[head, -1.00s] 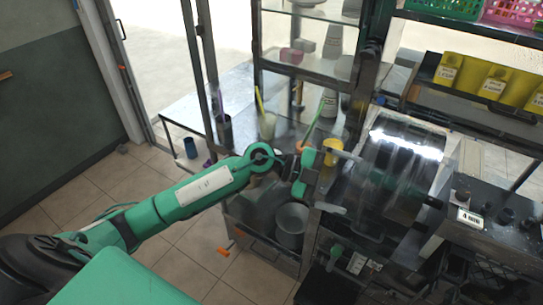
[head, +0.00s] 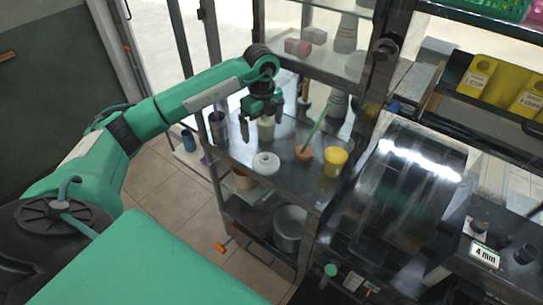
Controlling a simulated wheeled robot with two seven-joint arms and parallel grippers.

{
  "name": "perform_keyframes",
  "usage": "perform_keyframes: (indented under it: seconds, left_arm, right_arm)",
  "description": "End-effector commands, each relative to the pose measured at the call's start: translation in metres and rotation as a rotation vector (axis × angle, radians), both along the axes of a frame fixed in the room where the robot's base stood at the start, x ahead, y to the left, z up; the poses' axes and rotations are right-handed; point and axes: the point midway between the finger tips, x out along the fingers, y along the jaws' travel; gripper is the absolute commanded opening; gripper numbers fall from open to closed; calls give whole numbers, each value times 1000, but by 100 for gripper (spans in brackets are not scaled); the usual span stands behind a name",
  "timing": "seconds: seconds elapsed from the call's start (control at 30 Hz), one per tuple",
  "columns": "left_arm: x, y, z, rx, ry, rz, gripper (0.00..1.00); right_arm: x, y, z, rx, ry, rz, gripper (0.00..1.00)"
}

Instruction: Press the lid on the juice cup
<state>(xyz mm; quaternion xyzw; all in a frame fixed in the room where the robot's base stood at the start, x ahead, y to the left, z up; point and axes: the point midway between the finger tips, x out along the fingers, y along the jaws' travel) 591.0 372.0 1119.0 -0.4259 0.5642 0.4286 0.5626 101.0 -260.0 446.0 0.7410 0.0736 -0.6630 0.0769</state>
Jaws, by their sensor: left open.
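My left gripper (head: 262,133) points down above the left part of the metal counter (head: 290,178). Its fingers are apart and nothing shows between them. A pale green cup (head: 266,131) stands behind the gripper, partly covered by it. A white round piece (head: 266,163), which looks like a lid, is on the counter in front of the gripper, apart from it. I cannot tell whether it sits on a cup. A yellow cup (head: 335,161) stands further right. Which one is the juice cup is unclear. My right gripper is out of view.
A small orange-brown pot (head: 304,152) with a green stick stands left of the yellow cup. A dark tumbler (head: 218,127) is at the counter's left edge. A metal pot (head: 290,228) sits on the lower shelf. The glossy press drum (head: 405,185) bounds the right side.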

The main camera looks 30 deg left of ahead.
Motion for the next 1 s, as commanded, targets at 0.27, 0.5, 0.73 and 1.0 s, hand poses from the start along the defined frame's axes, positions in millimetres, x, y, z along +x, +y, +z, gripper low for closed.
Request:
perform_keyframes:
  seconds: [0.27,0.5,0.73,1.0]
  left_arm:
    - [0,0,0,0,0,0,100]
    - [-1,0,-27,-1,4,0,100]
    - [0,-1,-70,-2,3,-1,100]
    - [0,-1,-86,-2,-2,-1,100]
  right_arm:
    - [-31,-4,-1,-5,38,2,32]
    - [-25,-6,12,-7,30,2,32]
    - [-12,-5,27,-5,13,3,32]
    - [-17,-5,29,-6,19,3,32]
